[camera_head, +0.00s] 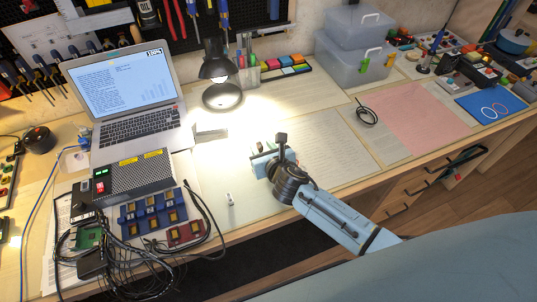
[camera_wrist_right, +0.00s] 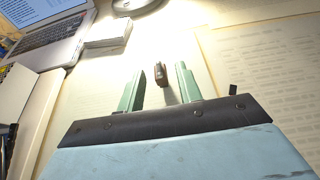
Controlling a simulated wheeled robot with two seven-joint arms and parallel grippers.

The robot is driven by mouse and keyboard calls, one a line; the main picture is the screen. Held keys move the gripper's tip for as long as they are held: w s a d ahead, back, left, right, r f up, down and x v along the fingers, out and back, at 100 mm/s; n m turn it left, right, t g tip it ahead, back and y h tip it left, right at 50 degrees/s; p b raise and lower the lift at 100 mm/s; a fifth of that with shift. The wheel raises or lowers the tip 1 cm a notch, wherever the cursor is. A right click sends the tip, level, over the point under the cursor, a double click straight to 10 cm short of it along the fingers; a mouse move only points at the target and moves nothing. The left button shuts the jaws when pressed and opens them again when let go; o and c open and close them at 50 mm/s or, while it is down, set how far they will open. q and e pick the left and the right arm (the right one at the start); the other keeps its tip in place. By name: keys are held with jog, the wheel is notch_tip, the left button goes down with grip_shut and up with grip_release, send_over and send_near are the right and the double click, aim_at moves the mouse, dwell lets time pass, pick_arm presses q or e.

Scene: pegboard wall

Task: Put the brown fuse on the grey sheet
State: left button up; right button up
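A small brown piece, which looks like the brown fuse (camera_wrist_right: 160,74), is on the pale desk surface in the right wrist view. It lies between the two fingertips of my right gripper (camera_wrist_right: 159,72), with a gap on each side. The gripper is open. My left gripper is out of view.
The laptop (camera_head: 125,95), black power box (camera_head: 135,175) and cables are at left. The lamp (camera_head: 221,95) stands behind. A black cable coil (camera_head: 366,116), pink sheet (camera_head: 415,113) and clear boxes (camera_head: 355,65) are at right.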

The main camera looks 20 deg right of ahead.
jog(key=p+v, duration=0.2)
jog(key=v, duration=1)
jog(key=shift+p, duration=0.35)
